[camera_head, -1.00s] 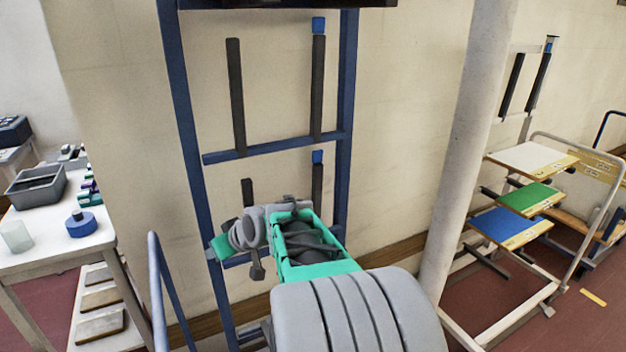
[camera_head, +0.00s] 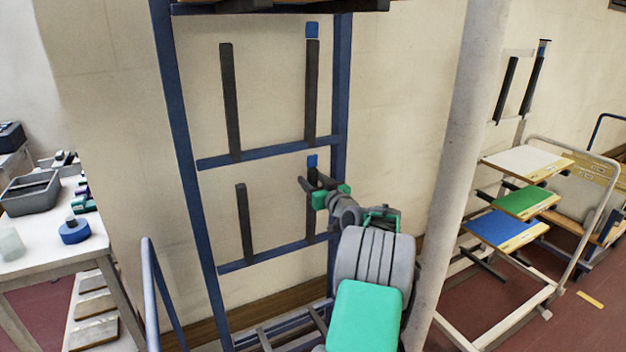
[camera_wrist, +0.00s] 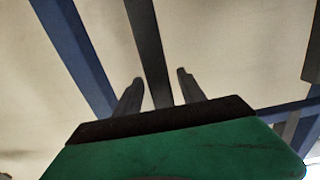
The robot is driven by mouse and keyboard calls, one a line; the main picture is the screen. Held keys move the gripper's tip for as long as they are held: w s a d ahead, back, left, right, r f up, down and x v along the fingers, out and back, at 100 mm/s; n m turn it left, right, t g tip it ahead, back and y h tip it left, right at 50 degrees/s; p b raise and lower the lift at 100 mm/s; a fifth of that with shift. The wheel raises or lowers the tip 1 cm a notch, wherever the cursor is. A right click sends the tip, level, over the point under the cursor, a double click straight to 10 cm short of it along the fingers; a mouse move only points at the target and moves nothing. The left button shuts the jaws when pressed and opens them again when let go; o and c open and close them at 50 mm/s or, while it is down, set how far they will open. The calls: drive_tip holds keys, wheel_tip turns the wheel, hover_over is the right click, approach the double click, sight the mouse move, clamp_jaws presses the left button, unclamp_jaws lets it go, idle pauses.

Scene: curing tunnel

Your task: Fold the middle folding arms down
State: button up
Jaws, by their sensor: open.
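The blue rack (camera_head: 340,100) carries two pairs of upright dark folding arms. The upper pair has a left arm (camera_head: 230,100) and a right arm (camera_head: 312,90). The pair below has a left arm (camera_head: 244,222) and a right arm (camera_head: 309,222), partly hidden by my gripper. A blue piece (camera_head: 311,161) sits above that right arm. My gripper (camera_head: 306,181) is open at this lower right arm, near its top. In the wrist view, a dark bar (camera_wrist: 147,40) runs between the two fingertips (camera_wrist: 160,76); whether they touch it cannot be told.
Dark bars (camera_head: 264,339) stick out low on the rack. A pale post (camera_head: 455,150) stands just right of my arm. A cart with coloured boards (camera_head: 500,228) is farther right. A table (camera_head: 60,250) and blue rail (camera_head: 160,290) are at left.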

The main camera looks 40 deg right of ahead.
clamp_jaws()
idle(0.5)
idle(0.9)
